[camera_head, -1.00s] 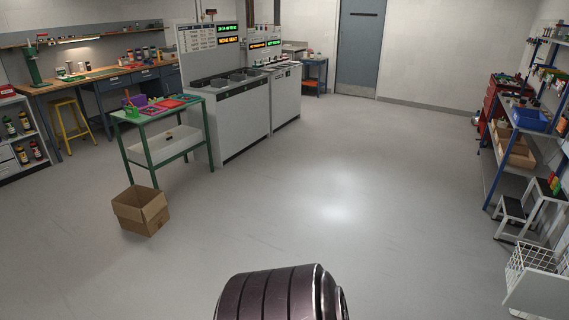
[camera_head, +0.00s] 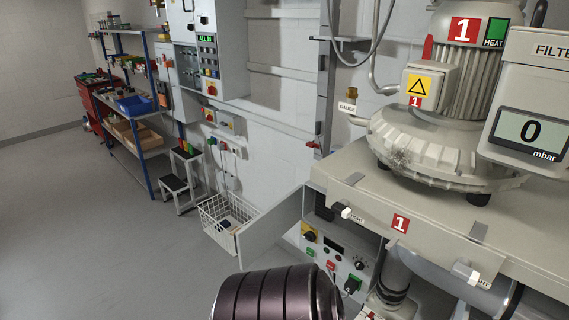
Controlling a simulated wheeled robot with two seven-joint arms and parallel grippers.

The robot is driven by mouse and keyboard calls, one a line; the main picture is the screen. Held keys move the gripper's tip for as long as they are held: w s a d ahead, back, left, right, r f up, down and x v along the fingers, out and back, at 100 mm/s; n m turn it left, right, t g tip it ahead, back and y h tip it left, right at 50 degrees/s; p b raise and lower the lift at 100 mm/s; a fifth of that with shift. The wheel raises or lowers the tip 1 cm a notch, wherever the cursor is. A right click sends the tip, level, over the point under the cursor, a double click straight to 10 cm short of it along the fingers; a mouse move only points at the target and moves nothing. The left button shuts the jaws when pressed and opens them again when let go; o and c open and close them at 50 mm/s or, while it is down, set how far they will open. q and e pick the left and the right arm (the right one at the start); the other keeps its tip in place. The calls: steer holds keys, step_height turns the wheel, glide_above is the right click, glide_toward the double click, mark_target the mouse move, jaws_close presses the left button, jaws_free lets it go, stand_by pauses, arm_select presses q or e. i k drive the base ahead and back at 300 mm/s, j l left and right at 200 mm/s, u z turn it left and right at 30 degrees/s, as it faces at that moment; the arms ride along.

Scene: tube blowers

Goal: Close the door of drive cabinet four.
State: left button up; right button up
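No cabinet marked four can be made out in this view. The bench above carries a red 1 label (camera_head: 400,223); no number on the cabinet itself is readable. Neither of my grippers is in view; only a dark rounded part of mine shows at the bottom centre.
A large blower (camera_head: 440,150) marked 1 stands on the bench (camera_head: 450,225) at right. A white wire basket (camera_head: 226,217) is beside the open door. A step stool (camera_head: 178,187) and blue-posted shelf (camera_head: 143,135) stand farther left. Floor at left is clear.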

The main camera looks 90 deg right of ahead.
mark_target(251, 241)
steer(key=i+l+z, duration=0.2)
steer(key=z, duration=0.2)
steer(key=i+l+z, duration=0.15)
steer(key=i+z, duration=0.5)
steer(key=z, duration=0.15)
steer(key=i+z, duration=0.3)
steer(key=z, duration=0.15)
steer(key=i+z, duration=0.2)
steer(key=z, duration=0.25)
steer(key=i+j+z, duration=0.1)
steer(key=i+z, duration=0.15)
steer(key=z, duration=0.2)
steer(key=i+j+z, duration=0.15)
steer(key=z, duration=0.3)
steer(key=i+j+z, duration=0.2)
steer(key=z, duration=0.25)
steer(key=i+j+z, duration=0.1)
steer(key=j+z, duration=0.35)
steer(key=l, duration=0.15)
